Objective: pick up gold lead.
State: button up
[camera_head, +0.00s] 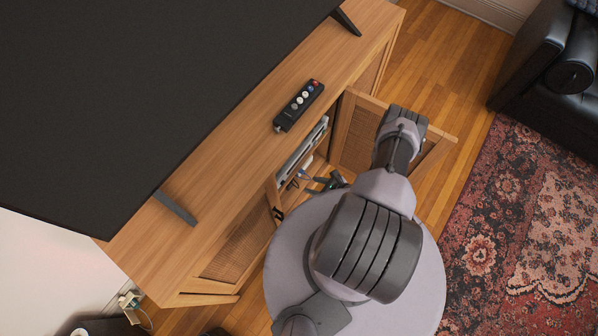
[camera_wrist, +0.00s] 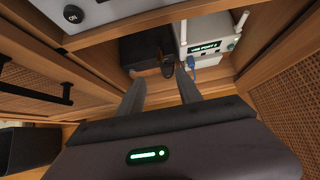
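A small brownish-gold piece (camera_wrist: 161,52), which may be the gold lead, shows in the wrist view in front of a dark box inside the cabinet. It is dim and small, and its ends are hard to make out. A dark plug-like piece (camera_wrist: 168,68) lies just below it. My gripper (camera_wrist: 159,74) is open, its two fingers apart and pointing into the cabinet toward these pieces. Nothing is clearly held. In the head view my gripper (camera_head: 332,182) is at the cabinet opening, partly hidden by my arm.
A white box labelled USB PORT 2 (camera_wrist: 208,48) with a blue plug (camera_wrist: 193,61) stands right of the dark box (camera_wrist: 140,46). Open woven doors (camera_head: 360,135) flank the opening. A remote (camera_head: 299,105) lies on the cabinet top (camera_head: 235,160), beside a large black screen (camera_head: 130,95).

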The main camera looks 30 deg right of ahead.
jog(key=r, duration=0.1)
jog(key=b, duration=0.7)
send_over(291, 182)
jog(key=s, duration=0.3)
notch_tip(291, 182, down, 9)
jog(key=w+f+b, duration=0.1)
jog(key=f, duration=0.1)
jog(key=w+f+b, duration=0.1)
jog(key=f+b, duration=0.1)
jog(key=shift+w+a, duration=0.1)
jog(key=shift+w, duration=0.3)
jog(key=shift+w+r, duration=0.1)
jog(key=shift+r, duration=0.15)
grip_shut()
